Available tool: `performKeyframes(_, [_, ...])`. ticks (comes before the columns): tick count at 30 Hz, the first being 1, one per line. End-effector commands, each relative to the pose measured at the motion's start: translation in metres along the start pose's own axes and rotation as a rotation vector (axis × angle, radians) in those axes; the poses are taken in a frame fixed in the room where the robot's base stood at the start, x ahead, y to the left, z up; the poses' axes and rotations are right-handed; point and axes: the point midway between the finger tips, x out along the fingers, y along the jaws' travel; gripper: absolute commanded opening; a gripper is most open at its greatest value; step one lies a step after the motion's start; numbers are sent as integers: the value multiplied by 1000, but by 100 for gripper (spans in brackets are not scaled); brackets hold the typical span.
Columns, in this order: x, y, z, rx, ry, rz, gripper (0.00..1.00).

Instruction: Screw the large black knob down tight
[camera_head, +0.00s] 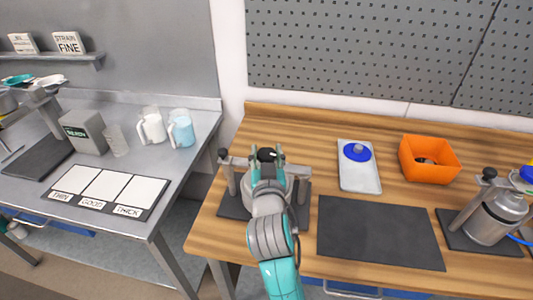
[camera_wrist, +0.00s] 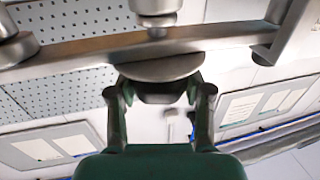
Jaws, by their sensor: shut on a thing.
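The large black knob (camera_head: 267,154) shows at the top of a metal clamp stand on the left of the wooden table. My gripper (camera_head: 266,160) is at the knob, with one finger on each side. In the wrist view my gripper (camera_wrist: 160,95) is shut on the dark knob (camera_wrist: 160,98), which sits against a round metal plate (camera_wrist: 160,68). A metal crossbar (camera_wrist: 90,50) runs behind the plate. My arm hides most of the stand's middle in the head view, and the thread of the knob cannot be seen.
The stand is on a dark mat (camera_head: 233,205). An empty dark mat (camera_head: 378,232) lies to its right. A white tray with a blue-topped item (camera_head: 357,151), an orange bin (camera_head: 430,158) and a second clamp stand holding a metal can (camera_head: 496,215) are further right.

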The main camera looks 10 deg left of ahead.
Motion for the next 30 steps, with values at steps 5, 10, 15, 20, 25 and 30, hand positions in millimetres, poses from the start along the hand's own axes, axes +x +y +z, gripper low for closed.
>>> performKeyframes(5, [0,-2,0,-2,-1,63,15])
performKeyframes(10, [0,-1,0,0,0,97,15])
performKeyframes(15, [0,0,0,1,0,99,15])
performKeyframes(20, [0,0,0,1,1,99,60])
performKeyframes(25, [0,0,0,1,1,99,76])
performKeyframes(30, [0,0,0,0,0,99,76])
